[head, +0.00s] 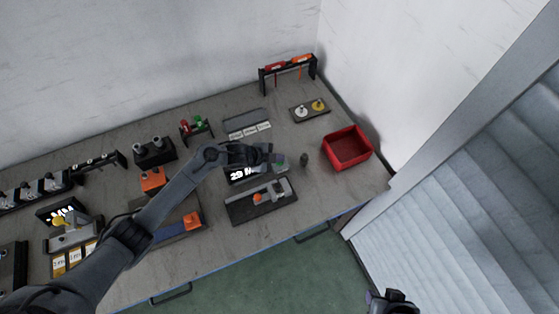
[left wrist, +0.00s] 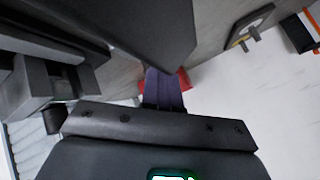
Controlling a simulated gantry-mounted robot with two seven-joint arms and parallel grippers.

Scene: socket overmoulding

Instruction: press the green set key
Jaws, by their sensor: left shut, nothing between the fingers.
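A dark device with a lit white readout (head: 240,174) stands on the bench in the head view. My left gripper (head: 274,157) is over its back right part, with its fingers shut and empty. A small grey-green patch (head: 281,164) shows beside the fingertips; I cannot tell whether it is the green set key. The gripper hides part of the device, and contact cannot be told. In the left wrist view the shut fingers (left wrist: 165,88) point away, and the key cannot be made out. A dark part of my right arm (head: 390,302) shows at the bottom edge; its fingers are unclear.
A black fixture with an orange knob (head: 258,198) lies in front of the device. A red bin (head: 347,148) stands to the right, with a small dark object (head: 304,160) between. Labelled trays (head: 248,124) lie behind. My left arm crosses above the bench's left part.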

